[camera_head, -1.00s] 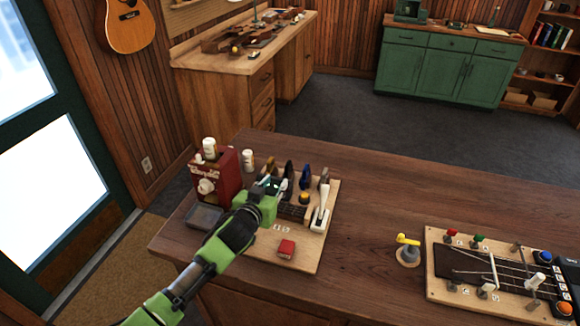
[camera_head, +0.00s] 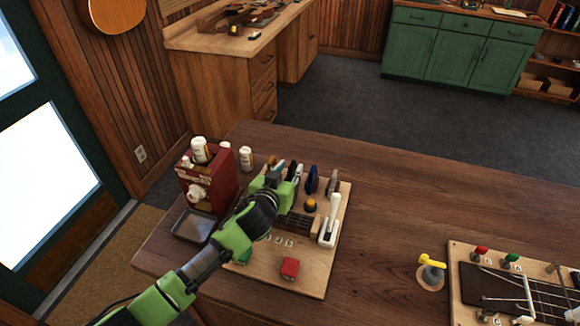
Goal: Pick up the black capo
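A wooden board (camera_head: 312,282) on the counter holds a row of upright capos along its far edge. The dark capo (camera_head: 291,169), which looks black, stands in this row, its lower part hidden by my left gripper. A blue capo (camera_head: 312,179) and a grey capo (camera_head: 332,183) stand to its right. A brownish capo (camera_head: 271,163) is to its left. My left gripper (camera_head: 286,177) is at the row, right in front of the dark capo. Its fingertips are small and partly hidden, so I cannot tell whether they touch or grip it. My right gripper is out of view.
A red dispenser box (camera_head: 207,183) with white bottles and a grey tray (camera_head: 194,226) stand left of the board. A yellow-topped knob (camera_head: 431,268) stands right, with bare counter between.

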